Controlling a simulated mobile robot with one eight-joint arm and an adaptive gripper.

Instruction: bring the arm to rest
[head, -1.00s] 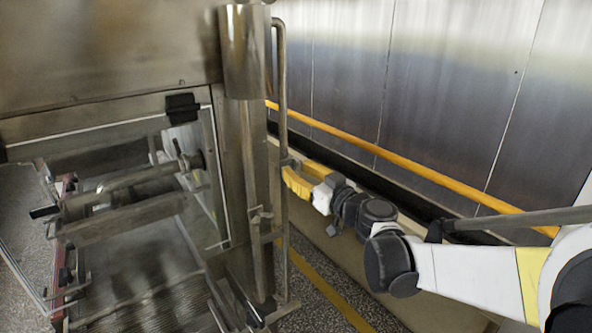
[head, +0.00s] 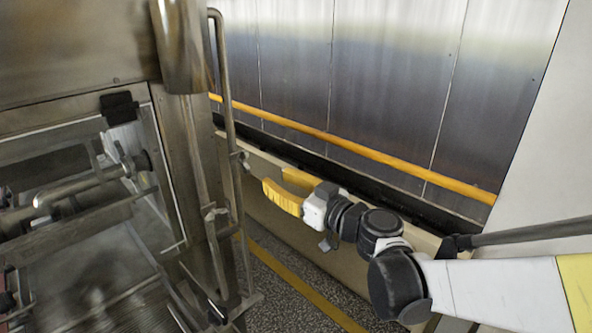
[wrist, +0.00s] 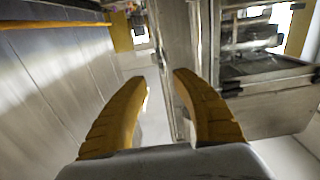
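My gripper (head: 284,190) has yellow fingers and is stretched out level, between the steel machine and the panelled wall in the head view. In the wrist view the two ribbed yellow fingers of my gripper (wrist: 160,78) stand well apart. Nothing is between them, so the gripper is open and empty. My white and black arm reaches in from the lower right of the head view.
A steel machine (head: 60,45) with a mesh belt (head: 100,290) fills the left. A vertical steel pipe (head: 226,120) stands at its corner, close to my fingers. A yellow rail (head: 350,147) runs along the wall (head: 385,75). The speckled floor (head: 290,290) between is clear.

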